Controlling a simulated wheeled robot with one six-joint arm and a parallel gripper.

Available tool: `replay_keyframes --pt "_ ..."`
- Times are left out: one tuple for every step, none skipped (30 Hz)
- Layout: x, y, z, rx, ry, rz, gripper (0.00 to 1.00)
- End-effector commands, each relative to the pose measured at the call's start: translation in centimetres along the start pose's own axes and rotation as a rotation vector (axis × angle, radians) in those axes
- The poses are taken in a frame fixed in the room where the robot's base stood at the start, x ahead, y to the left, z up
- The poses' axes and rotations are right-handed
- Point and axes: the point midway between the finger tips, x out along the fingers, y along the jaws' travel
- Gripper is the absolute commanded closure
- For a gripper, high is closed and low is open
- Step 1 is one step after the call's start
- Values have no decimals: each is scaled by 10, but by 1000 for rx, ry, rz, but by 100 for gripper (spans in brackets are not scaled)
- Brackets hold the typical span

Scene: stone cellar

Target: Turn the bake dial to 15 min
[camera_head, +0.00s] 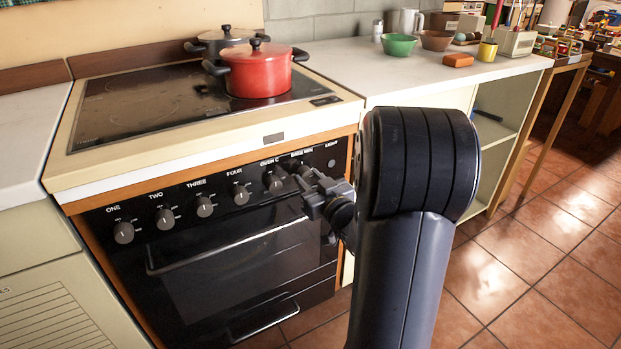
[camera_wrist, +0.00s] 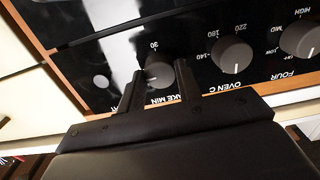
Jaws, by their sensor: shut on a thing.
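The bake dial (camera_wrist: 158,74) is a round dark knob on the black stove panel, above the upside-down "BAKE MIN" label in the wrist view. A "30" mark shows by its edge. My gripper (camera_wrist: 159,70) has one finger on each side of the dial and is shut on it. In the head view my gripper (camera_head: 303,182) reaches the right part of the panel and hides most of the bake dial. I cannot tell where the dial's pointer stands.
The oven C dial (camera_wrist: 232,54) is close beside my gripper, and the four dial (camera_wrist: 302,38) lies beyond it. The oven door handle (camera_head: 228,247) juts out below the panel. A red pot (camera_head: 258,76) and a dark pot stand on the hob (camera_head: 130,105).

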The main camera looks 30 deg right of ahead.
Motion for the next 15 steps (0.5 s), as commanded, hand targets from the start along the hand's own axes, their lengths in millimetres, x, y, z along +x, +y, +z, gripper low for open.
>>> replay_keyframes --pt "0 0 -1 11 1 0 90" --pt "0 0 -1 17 2 0 90" --pt "0 0 -1 24 2 0 90" --pt "0 0 -1 28 2 0 90" --pt "0 0 -1 32 2 0 90" --pt "0 0 -1 35 2 0 90" --pt "0 0 -1 36 2 0 90" --pt "0 0 -1 38 2 0 90" --pt "0 0 -1 39 2 0 90" --pt "0 0 -1 39 2 0 90" --pt "0 0 -1 39 2 0 90" --pt "0 0 -1 39 2 0 90" --pt "0 0 -1 39 2 0 90" --pt "0 0 -1 39 2 0 90" --pt "0 0 -1 38 2 0 90"
